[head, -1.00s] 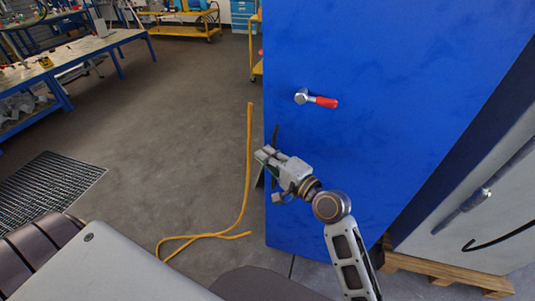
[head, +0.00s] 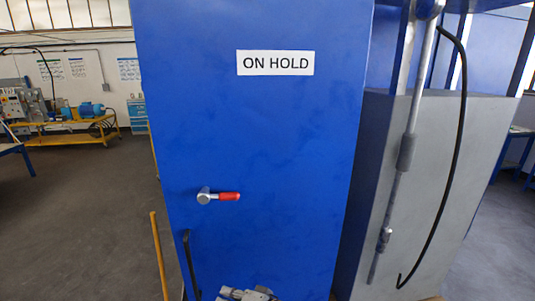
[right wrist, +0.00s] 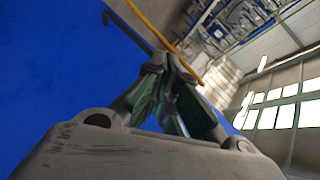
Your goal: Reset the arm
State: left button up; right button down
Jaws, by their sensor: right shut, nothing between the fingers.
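My right gripper (head: 246,294) shows only partly at the bottom edge of the head view, in front of the blue door. In the right wrist view its two fingers (right wrist: 162,62) meet at the tips; it is shut and empty. My left gripper is not in view.
A grey panel (head: 430,180) with a metal rod (head: 405,150) and a black cable stands at right. Open floor (head: 80,210) lies left, with a yellow cart (head: 75,140) beyond.

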jog(key=s+d+f+n+g+h, duration=0.1)
jog(key=s+d+f+h, duration=0.35)
jog(key=d, duration=0.65)
jog(key=s+d+f+n+g+h, duration=0.1)
jog(key=s+d+f+h, duration=0.3)
jog(key=d, duration=0.7)
jog(key=s+d+f+n+g+h, duration=0.25)
jog(key=s+d+f, duration=0.3)
jog(key=d, duration=0.55)
jog(key=s+f, duration=0.3)
jog(key=f, duration=2.9)
jog(key=s+d+f+g, duration=0.1)
jog(key=s+d+f, duration=0.1)
jog(key=s+f, duration=0.8)
jog(key=s+d+f, duration=0.2)
jog(key=s+f, duration=0.8)
jog(key=s, duration=0.2)
jog(key=shift+s+g+h, duration=0.2)
jog(key=shift+g+h, duration=0.15)
jog(key=shift+h, duration=0.05)
